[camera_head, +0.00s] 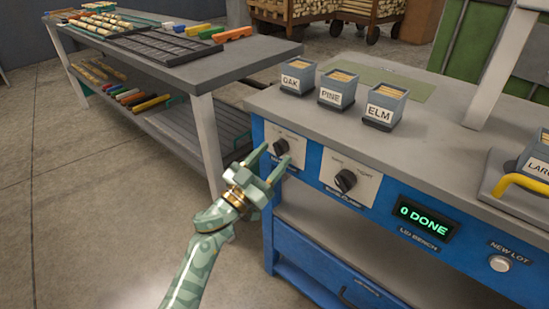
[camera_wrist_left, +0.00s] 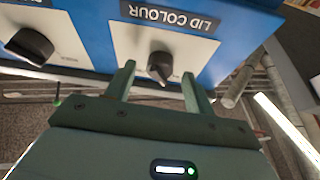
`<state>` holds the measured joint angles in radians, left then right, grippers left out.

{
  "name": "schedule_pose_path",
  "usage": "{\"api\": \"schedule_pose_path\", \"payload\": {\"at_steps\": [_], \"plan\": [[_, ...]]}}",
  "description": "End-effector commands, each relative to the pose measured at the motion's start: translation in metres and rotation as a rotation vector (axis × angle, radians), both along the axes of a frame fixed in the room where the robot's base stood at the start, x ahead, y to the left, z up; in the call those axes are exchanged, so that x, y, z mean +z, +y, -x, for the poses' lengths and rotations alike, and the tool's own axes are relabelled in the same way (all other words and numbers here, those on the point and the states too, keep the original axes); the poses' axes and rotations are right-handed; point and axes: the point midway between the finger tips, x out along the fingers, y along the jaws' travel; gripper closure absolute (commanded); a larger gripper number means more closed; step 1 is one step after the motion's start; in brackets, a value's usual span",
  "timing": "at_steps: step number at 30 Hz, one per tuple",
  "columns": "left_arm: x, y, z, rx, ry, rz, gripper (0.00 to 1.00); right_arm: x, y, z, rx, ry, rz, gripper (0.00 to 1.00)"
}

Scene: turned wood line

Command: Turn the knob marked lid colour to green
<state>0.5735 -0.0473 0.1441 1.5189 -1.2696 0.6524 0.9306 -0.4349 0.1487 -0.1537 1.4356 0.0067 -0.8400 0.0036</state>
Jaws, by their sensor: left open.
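The knob marked lid colour (camera_head: 281,147) is black and sits on a pale plate on the blue front of the bench. In the left wrist view the knob (camera_wrist_left: 160,66) shows with its "LID COLOUR" label (camera_wrist_left: 172,15) upside down. The colour marks around it are too small to read, so its setting cannot be told. My left gripper (camera_head: 274,157) is open in front of the knob. In the left wrist view its fingertips (camera_wrist_left: 158,74) stand one on each side of the knob, with gaps and nothing held. My right gripper is not in view.
A second black knob (camera_head: 345,180) sits on its own plate to the right. A display (camera_head: 426,219) reads "0 DONE", beside a round new lot button (camera_head: 499,263). Bins marked oak (camera_head: 297,79), pine (camera_head: 337,92) and elm (camera_head: 384,108) stand on top. Floor at left is clear.

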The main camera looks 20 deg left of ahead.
Motion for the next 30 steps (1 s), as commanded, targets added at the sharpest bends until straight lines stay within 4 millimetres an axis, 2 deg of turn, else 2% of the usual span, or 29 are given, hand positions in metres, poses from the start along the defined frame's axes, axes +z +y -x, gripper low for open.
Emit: {"api": "schedule_pose_path", "payload": {"at_steps": [4, 12, 13, 15, 18, 30], "plan": [[0.0035, -0.0034, -0.0084, -0.001, 0.000, 0.000, 0.46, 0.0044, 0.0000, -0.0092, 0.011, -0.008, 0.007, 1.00], [0.0053, -0.0038, -0.0095, 0.000, -0.001, -0.001, 0.46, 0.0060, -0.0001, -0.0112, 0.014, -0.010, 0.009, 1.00], [0.0052, -0.0038, -0.0096, 0.000, -0.001, -0.001, 0.49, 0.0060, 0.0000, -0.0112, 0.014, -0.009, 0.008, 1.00], [0.0052, -0.0038, -0.0095, 0.000, -0.001, -0.001, 0.69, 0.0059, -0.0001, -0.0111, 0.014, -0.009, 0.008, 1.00], [0.0050, -0.0037, -0.0093, 0.000, -0.001, -0.001, 0.91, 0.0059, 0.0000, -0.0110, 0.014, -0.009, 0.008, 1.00], [0.0054, -0.0024, -0.0093, 0.000, -0.021, -0.057, 0.91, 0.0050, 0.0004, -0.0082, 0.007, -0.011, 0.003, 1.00]]}}
